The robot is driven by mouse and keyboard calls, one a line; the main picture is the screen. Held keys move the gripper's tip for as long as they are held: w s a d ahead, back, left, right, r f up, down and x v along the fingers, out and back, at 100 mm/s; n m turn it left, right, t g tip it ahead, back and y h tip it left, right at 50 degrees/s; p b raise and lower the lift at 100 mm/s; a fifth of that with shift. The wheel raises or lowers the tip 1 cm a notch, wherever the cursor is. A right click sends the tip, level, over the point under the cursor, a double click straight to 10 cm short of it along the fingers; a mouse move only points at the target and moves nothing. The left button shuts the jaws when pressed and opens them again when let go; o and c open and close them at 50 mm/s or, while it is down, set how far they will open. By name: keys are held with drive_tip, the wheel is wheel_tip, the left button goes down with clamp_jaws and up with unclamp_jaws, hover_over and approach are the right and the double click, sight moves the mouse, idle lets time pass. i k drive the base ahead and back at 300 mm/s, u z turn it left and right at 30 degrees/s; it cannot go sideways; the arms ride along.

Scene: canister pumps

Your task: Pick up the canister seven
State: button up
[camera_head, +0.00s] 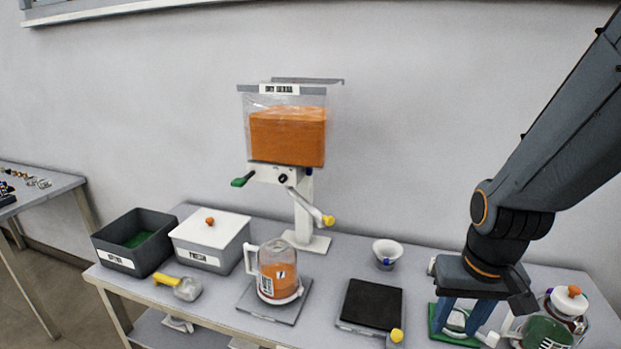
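A clear canister (277,268) with a white handle on its left and orange contents stands upright on a grey plate (251,303) in the middle of the table. Its label bears a dark mark that looks like a 7. My gripper (462,326) is well to the right of it, pointing down over a green pad (438,334). Its two blue-grey fingers are spread apart. A pale round thing shows between them on the pad; I cannot tell whether they touch it.
A dispenser (288,137) with orange powder stands behind the canister. A black plate (371,303) and a white cup (387,253) lie between canister and gripper. Grey bin (118,261), white-lidded box (192,254) and yellow-handled scoop (185,288) are at left. Jars (569,308) crowd the right.

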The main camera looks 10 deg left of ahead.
sight(278, 281)
drive_tip(key=z, duration=0.05)
drive_tip(key=k, duration=0.5)
drive_tip(key=u, duration=1.95)
drive_tip(key=i, duration=1.2)
drive_tip(key=z, duration=2.15)
